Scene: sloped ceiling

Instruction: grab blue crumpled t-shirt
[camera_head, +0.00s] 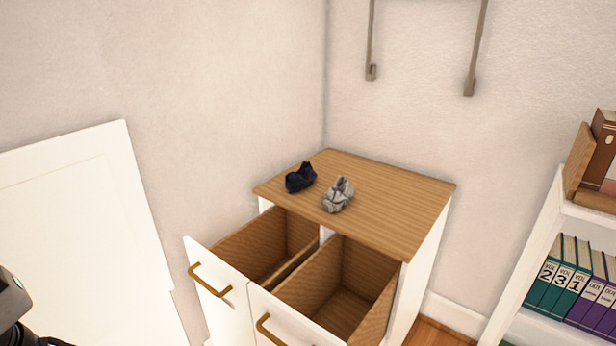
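A small crumpled dark cloth (300,178), near black with a bluish tint, lies on the wooden top of a cabinet (390,195), near its left front edge. It looks like the blue crumpled t-shirt. A crumpled light grey cloth (338,195) lies just to its right and a little nearer the front edge. A dark grey part of my arm shows at the lower left edge, well away from both cloths. My gripper's fingers are not in view.
The cabinet's two drawers, left (260,245) and right (345,290), are pulled out and look empty. A white panel (80,220) leans at left. A bookshelf (530,260) with binders stands at right. The right part of the cabinet top is clear.

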